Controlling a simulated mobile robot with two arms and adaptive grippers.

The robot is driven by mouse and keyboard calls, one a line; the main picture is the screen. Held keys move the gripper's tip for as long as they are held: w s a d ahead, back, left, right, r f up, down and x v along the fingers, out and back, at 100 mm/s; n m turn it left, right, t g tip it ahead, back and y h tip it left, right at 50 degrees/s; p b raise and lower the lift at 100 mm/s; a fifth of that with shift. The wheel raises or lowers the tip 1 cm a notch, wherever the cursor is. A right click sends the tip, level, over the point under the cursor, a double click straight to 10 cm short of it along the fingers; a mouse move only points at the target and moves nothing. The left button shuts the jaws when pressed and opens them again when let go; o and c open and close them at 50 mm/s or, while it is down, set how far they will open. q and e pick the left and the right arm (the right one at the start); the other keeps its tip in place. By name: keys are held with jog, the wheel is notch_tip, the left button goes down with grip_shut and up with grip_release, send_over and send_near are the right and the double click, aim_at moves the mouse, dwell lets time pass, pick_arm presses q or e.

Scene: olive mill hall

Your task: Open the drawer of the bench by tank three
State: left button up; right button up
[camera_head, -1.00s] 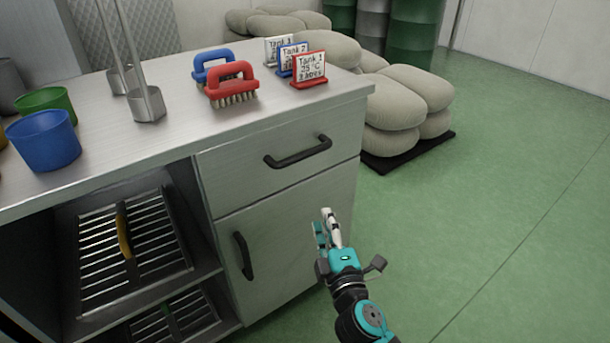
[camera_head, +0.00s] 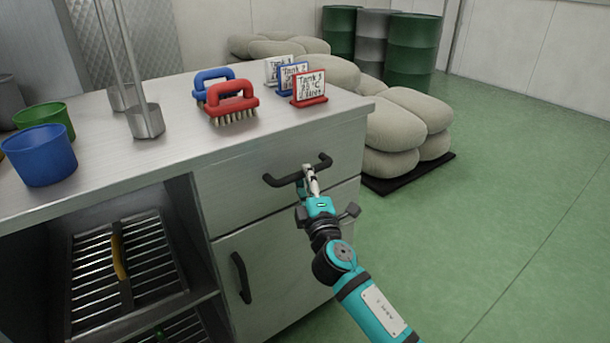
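The steel bench (camera_head: 170,155) has a shut drawer (camera_head: 235,190) at its top right, with a dark bar handle (camera_head: 276,181). My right gripper (camera_head: 308,178) is at the middle of this handle, its fingertips overlapping the bar. The fingers partly hide the bar, and whether they are closed on it is unclear. Small tank signs stand on the benchtop above the drawer: a red one (camera_head: 309,88), a blue one (camera_head: 288,77) and a white one behind. The red sign's number is hard to read. My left gripper is not in view.
Below the drawer is a cupboard door (camera_head: 285,265) with its own handle (camera_head: 241,277). Brushes (camera_head: 232,103), cups (camera_head: 41,155) and ladles (camera_head: 146,120) stand on the benchtop. Stacked sacks (camera_head: 405,120) lie right of the bench. Green floor (camera_head: 510,210) is clear at right.

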jog(key=shift+x, duration=1.25)
grip_shut()
